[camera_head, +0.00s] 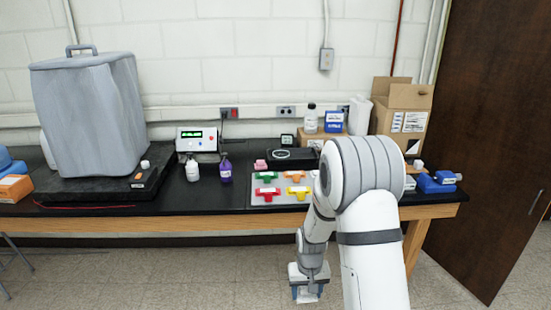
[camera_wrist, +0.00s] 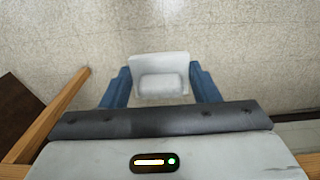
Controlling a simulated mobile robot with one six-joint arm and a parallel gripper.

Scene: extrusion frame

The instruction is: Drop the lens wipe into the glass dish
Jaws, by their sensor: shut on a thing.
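My gripper (camera_head: 306,292) hangs low in front of the bench, over the floor, at the bottom of the head view. In the wrist view its two blue fingers (camera_wrist: 161,86) are shut on a pale grey-white folded piece, which looks like the lens wipe (camera_wrist: 160,64). The wipe is gripped at both sides, with bare floor beneath it.
The black bench top (camera_head: 110,212) holds a large grey covered box (camera_head: 88,115) at left. A tray with coloured pieces (camera_head: 283,181), a purple bottle (camera_head: 225,171) and cardboard boxes (camera_head: 402,105) stand farther right. A brown door (camera_head: 497,130) is at far right. The floor in front is open.

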